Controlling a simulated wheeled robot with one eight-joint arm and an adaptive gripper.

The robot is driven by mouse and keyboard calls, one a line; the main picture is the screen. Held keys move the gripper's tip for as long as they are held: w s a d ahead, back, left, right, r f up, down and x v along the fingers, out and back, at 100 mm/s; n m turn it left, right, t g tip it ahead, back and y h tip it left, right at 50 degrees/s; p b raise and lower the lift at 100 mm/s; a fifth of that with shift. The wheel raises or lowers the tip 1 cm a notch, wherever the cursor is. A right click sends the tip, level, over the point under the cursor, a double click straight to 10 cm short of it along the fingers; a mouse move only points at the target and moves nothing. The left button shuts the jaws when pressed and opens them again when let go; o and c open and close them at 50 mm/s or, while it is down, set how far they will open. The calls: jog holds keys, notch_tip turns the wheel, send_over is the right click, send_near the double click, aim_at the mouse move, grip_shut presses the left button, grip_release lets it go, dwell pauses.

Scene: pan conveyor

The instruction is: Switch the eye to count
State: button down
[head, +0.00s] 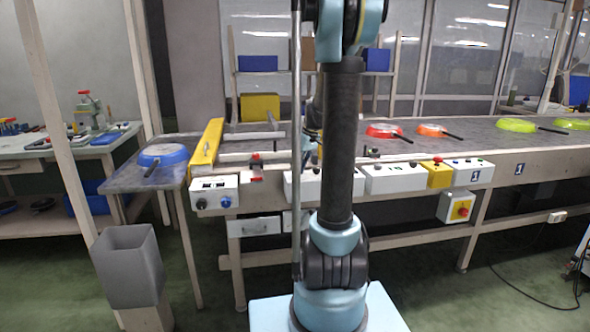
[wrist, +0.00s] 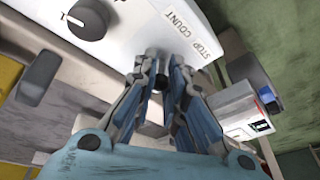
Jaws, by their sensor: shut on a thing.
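The white control box (wrist: 130,28) fills the top of the wrist view, with a label (wrist: 186,32) reading STOP and COUNT. My gripper (wrist: 163,62) is at the box face just below this label. Its fingers are shut on a small dark selector switch (wrist: 158,84), which shows only partly between them. Which way the switch points is hidden. In the head view a white box (head: 303,186) under the conveyor's front edge is partly behind my arm, and my gripper is hidden there.
A black knob (wrist: 88,20) sits on the same box. A small white unit with a display (wrist: 243,118) is at right. In the head view, red (head: 384,131) and green (head: 516,125) pans lie on the conveyor (head: 450,152); a blue pan (head: 164,155) lies at left.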

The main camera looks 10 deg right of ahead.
jog(key=shift+s+d+f+y, duration=0.1)
jog(key=shift+s+d+y, duration=0.1)
jog(key=shift+y, duration=0.2)
jog(key=c, duration=1.6)
grip_release()
jog(key=shift+a, duration=0.1)
jog(key=shift+c, duration=0.2)
jog(key=shift+w, duration=0.1)
jog(key=v, duration=1.2)
jog(key=s+a+f+m+h, duration=0.1)
jog(key=s+a+f+m, duration=0.1)
jog(key=s+f, duration=0.4)
jog(key=s+a+f+m+h, duration=0.1)
jog(key=s+f, duration=0.5)
jog(key=s, duration=0.9)
jog(key=s+a+f+m+h, duration=0.1)
jog(key=s+a+f+m, duration=0.2)
jog(key=s, duration=0.8)
notch_tip(320, 180, down, 3)
jog(key=shift+a+r+h, duration=0.1)
jog(key=shift+a+h, duration=0.2)
jog(key=shift+h, duration=0.1)
